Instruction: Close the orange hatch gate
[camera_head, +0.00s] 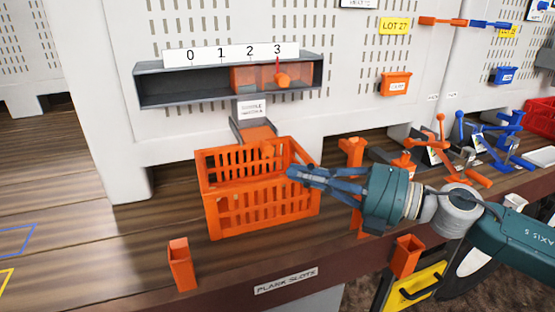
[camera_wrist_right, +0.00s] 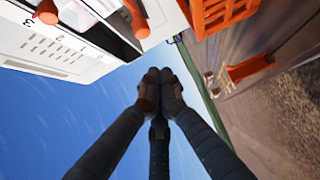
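A grey chute (camera_head: 238,129) comes down from the wall under a small label, and an orange panel (camera_head: 259,133) sits at its lower end. I cannot tell how far the panel is open. Above it, a grey trough (camera_head: 180,88) numbered 0 to 3 holds an orange slider with a round knob (camera_head: 283,79) near 3; the knob also shows in the right wrist view (camera_wrist_right: 47,12). An orange crate (camera_head: 262,213) stands below the chute. My right gripper (camera_head: 294,173) is at the crate's right rim, its fingertips (camera_wrist_right: 160,76) together and empty. My left gripper is out of view.
An orange post (camera_head: 353,152) stands right of the crate. Orange holders (camera_head: 182,264) sit at the table's front edge, another (camera_head: 406,256) below my right arm. Orange and blue lever fixtures (camera_head: 440,135) crowd the right.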

